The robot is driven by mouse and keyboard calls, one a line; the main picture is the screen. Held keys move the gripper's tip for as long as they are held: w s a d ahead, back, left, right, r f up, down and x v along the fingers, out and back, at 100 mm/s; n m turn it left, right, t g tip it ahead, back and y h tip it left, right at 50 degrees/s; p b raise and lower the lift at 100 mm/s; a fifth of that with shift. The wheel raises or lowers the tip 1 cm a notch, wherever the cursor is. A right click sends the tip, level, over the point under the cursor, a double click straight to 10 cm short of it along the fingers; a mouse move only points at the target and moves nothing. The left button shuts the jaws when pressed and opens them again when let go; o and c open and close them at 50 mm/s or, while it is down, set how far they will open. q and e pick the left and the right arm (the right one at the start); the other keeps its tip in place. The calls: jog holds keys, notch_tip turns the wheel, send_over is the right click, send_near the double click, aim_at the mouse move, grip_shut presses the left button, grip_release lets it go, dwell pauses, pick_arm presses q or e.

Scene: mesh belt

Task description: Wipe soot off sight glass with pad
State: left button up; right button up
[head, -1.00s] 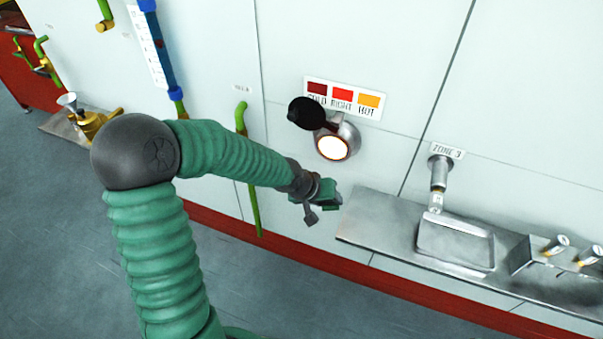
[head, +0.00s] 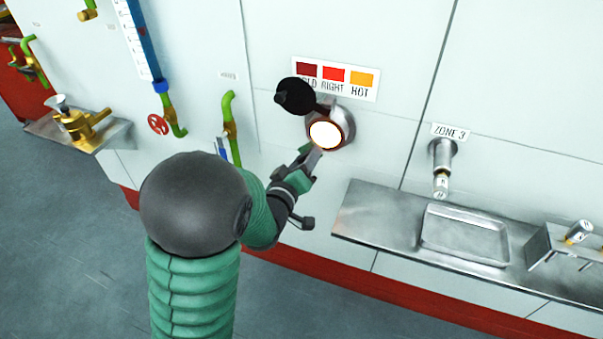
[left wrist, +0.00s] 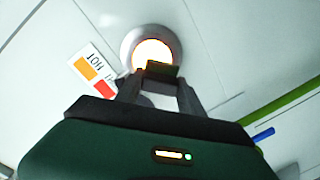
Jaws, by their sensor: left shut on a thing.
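The sight glass (head: 326,134) is a round, bright white window in a metal ring on the pale wall. It glows in the left wrist view (left wrist: 152,52). Its round black cover (head: 296,96) stands swung aside to the upper left. My left gripper (head: 312,157) is just below and left of the glass. In the left wrist view its fingers (left wrist: 160,82) are shut on a small dark green pad (left wrist: 163,70), which overlaps the lower edge of the glass. I cannot tell whether the pad touches it. Glare hides any soot. My right gripper is not in view.
A COLD/RIGHT/HOT colour label (head: 336,78) is above the glass. A green pipe (head: 229,125) runs on the wall to the left. A metal shelf (head: 375,210) with a shallow tray (head: 464,234) is at lower right, below the ZONE 3 fitting (head: 441,165).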

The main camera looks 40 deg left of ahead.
aim_at(303, 147)
pick_arm(q)
jog(key=shift+s+a+r+t+y, duration=0.3)
jog(key=shift+s+a, duration=0.1)
jog(key=shift+w+a+r, duration=0.2)
jog(key=shift+a+r, duration=0.2)
jog(key=shift+a, duration=0.35)
jog(key=x, duration=0.4)
jog(key=shift+w+d+p, duration=0.15)
jog(key=shift+d+p, duration=0.05)
jog(key=shift+p, duration=0.1)
jog(key=shift+w+d+r, duration=0.1)
jog(key=shift+w, duration=0.35)
jog(key=shift+a, duration=0.4)
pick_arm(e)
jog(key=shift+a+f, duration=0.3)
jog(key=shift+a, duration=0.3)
pick_arm(q)
jog(key=shift+w+d, duration=0.2)
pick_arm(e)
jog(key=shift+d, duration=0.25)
pick_arm(q)
jog(key=shift+w+a, duration=0.2)
jog(key=shift+w, duration=0.2)
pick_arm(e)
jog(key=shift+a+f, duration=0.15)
pick_arm(q)
jog(key=shift+w, duration=0.25)
jog(key=shift+d, duration=0.1)
